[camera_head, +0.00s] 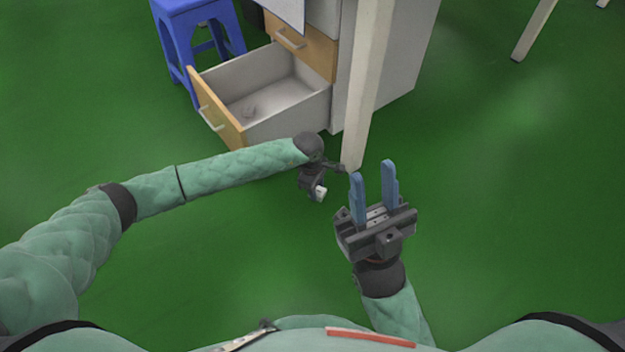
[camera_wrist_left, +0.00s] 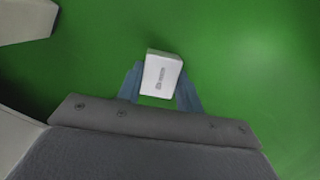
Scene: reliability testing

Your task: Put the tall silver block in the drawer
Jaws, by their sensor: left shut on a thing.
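The silver block (camera_wrist_left: 161,75) looks pale grey-white with a small dark mark on its face in the left wrist view. My left gripper (camera_wrist_left: 160,88) is shut on it, one blue finger on each side. In the head view only a small pale part of the block (camera_head: 320,192) shows at my left gripper (camera_head: 318,189), over the green floor near the table leg. The drawer (camera_head: 262,131) is pulled open, with a wooden front and a handle, beyond my left forearm. My right gripper (camera_head: 375,187) is open and empty, fingers pointing up in the picture.
A pale table leg (camera_head: 362,90) stands between my grippers and the cabinet (camera_head: 400,65). A blue stool (camera_head: 172,45) stands left behind the drawer.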

